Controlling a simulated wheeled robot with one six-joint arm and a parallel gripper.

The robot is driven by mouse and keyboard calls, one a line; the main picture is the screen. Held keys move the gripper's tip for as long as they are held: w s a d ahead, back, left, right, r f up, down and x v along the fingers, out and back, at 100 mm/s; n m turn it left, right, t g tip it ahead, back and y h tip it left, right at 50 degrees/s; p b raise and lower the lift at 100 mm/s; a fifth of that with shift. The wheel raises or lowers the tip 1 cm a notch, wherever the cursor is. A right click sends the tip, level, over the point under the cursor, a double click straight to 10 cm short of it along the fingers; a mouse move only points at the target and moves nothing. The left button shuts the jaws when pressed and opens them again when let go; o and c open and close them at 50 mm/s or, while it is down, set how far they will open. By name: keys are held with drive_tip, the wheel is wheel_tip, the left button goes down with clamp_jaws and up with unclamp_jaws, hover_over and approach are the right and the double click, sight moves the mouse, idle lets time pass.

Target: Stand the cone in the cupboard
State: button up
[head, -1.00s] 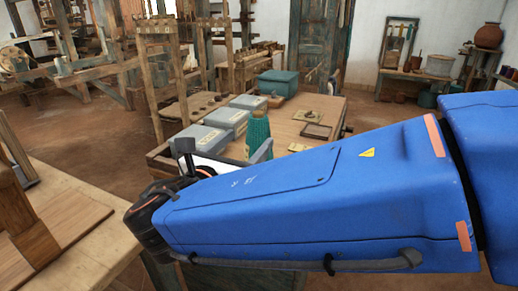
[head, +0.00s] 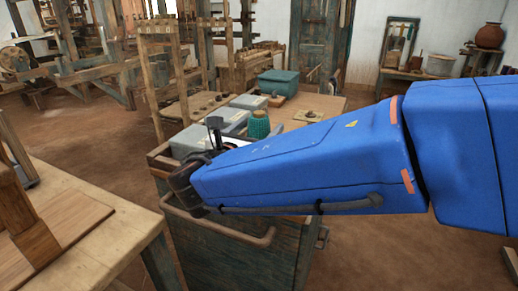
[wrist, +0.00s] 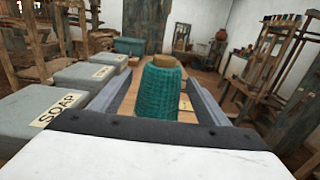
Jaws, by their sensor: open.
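The cone (head: 259,125) is wound with teal yarn and has a tan top. It stands upright on the wooden top of a cart (head: 330,104), its lower part hidden by my arm in the head view. In the wrist view the cone (wrist: 158,92) shows between the two grey fingers of my gripper (wrist: 162,78). The gripper is open, with a gap on each side of the cone; its base is hidden by the gripper's body. In the head view my gripper (head: 224,138) is mostly hidden behind my arm. I cannot make out the cupboard for certain.
Grey boxes (wrist: 90,73), one labelled SOAP (wrist: 40,112), stand left of the cone. A teal box (head: 283,82) stands behind. A pale table (head: 105,222) with a wooden board is at the near left. Brown floor (head: 95,130) lies between table and looms.

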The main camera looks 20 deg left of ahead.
drive_tip(key=shift+c, duration=0.2)
drive_tip(key=shift+r, duration=0.1)
clamp_jaws()
